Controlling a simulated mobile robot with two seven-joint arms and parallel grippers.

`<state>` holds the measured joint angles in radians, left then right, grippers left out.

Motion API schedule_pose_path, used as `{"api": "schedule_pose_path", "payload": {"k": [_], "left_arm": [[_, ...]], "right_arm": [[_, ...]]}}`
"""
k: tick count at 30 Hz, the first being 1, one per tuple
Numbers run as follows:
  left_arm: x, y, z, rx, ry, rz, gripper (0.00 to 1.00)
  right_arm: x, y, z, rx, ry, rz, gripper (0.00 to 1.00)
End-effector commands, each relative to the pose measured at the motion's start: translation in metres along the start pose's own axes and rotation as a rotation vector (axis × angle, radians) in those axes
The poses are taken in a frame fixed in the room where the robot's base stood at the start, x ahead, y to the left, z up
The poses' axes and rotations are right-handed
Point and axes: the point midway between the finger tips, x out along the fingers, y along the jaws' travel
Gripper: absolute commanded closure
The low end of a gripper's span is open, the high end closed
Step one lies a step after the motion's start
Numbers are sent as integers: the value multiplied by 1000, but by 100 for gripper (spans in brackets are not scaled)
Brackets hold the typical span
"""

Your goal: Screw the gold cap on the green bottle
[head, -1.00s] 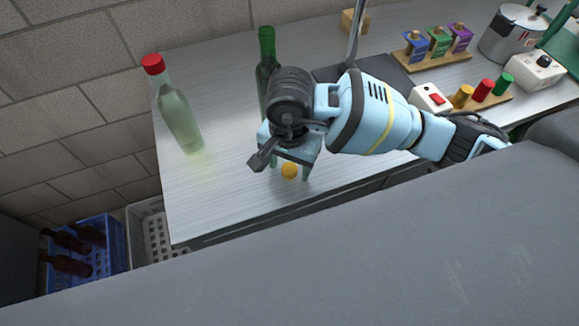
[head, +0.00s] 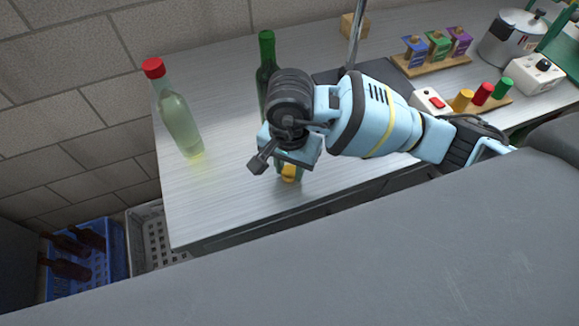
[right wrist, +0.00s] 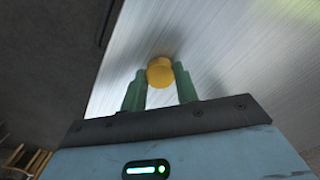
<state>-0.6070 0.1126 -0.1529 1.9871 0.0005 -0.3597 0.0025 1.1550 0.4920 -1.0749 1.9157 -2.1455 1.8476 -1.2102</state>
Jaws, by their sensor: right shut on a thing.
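The gold cap (head: 289,172) is at the front part of the metal table, under my right gripper (head: 289,177). In the right wrist view the cap (right wrist: 160,72) sits between the two green fingertips, and they are shut on it. I cannot tell whether it still touches the table. The green bottle (head: 266,62) stands upright behind the gripper, with no cap seen on its neck. Its lower part is hidden by my right wrist. My left gripper is not in view.
A clear bottle with a red cap (head: 178,115) stands at the left of the table (head: 215,205). At the right are a switch box (head: 428,102), coloured pegs on a board (head: 481,95) and a pot (head: 512,38). Crates (head: 88,270) stand on the floor, lower left.

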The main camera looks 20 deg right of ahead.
Motion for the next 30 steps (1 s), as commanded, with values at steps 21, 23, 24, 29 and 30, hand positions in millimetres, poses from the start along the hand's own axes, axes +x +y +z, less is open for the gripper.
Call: {"api": "schedule_pose_path", "payload": {"k": [21,23,24,29,30], "left_arm": [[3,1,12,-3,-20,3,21],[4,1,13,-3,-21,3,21],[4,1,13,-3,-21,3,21],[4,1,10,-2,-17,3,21],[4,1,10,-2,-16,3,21]], "right_arm": [[-40,59,91,-8,-2,0,91],[-41,66,102,-6,-2,0,91],[-42,70,108,-6,-2,-1,91],[-45,81,125,-4,1,-1,91],[-45,83,128,-3,1,-1,91]]}}
